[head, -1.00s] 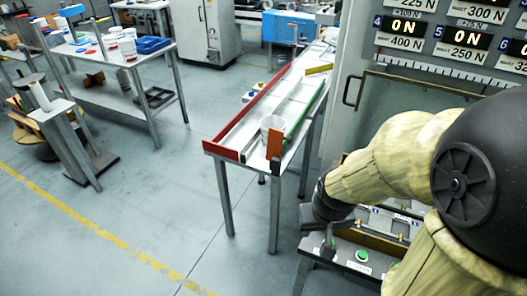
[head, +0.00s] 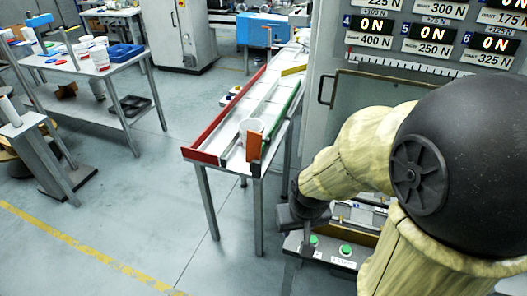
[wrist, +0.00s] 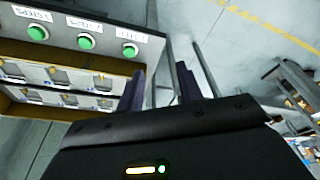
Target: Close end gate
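A long narrow bench (head: 205,158) carries a channel between a red rail on its left and a green rail (head: 287,102) on its right. An orange plate (head: 255,147), probably the end gate, stands upright at the near right end, on the green rail's side. A white cup (head: 250,126) stands just behind it, partly hidden by it. My gripper (head: 308,248) is low, to the right of and nearer than the plate, beside the button panel, clear of the bench. In the wrist view its dark fingers (wrist: 168,88) are apart, with nothing visible between them. The gate is not identifiable there.
A panel with green buttons (wrist: 86,42) and small compartments is close to the left of my gripper in the wrist view. A grey cabinet with load displays (head: 410,40) stands beyond my arm.

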